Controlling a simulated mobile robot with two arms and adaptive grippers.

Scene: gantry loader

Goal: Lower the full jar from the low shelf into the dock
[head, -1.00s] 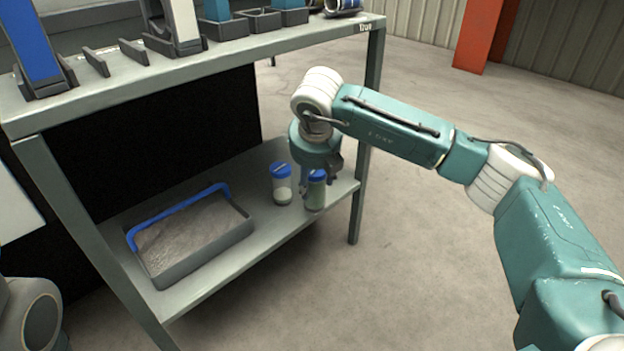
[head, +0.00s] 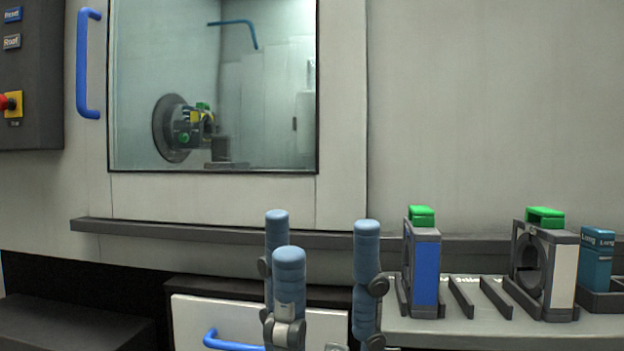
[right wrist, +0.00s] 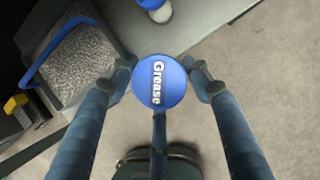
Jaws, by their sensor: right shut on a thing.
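In the right wrist view my right gripper (right wrist: 161,76) is shut around a jar with a round blue lid (right wrist: 158,84) marked "Grease". I look straight down on the lid, so the jar's body and fill level are hidden. A second blue-lidded jar (right wrist: 155,6) is cut off at the top edge, apart from the gripper. My left gripper (head: 320,235) stands at the bottom middle of the head view, fingers up, spread and empty. The right gripper does not show in the head view. I cannot pick out the dock in either view.
A grey tray with a blue handle (right wrist: 40,69) holds grey granules at left in the wrist view; concrete floor shows below. In the head view are a machine window (head: 270,100), a blue door handle (head: 88,62), and a bench (head: 460,332) with a blue-fronted block (head: 425,268).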

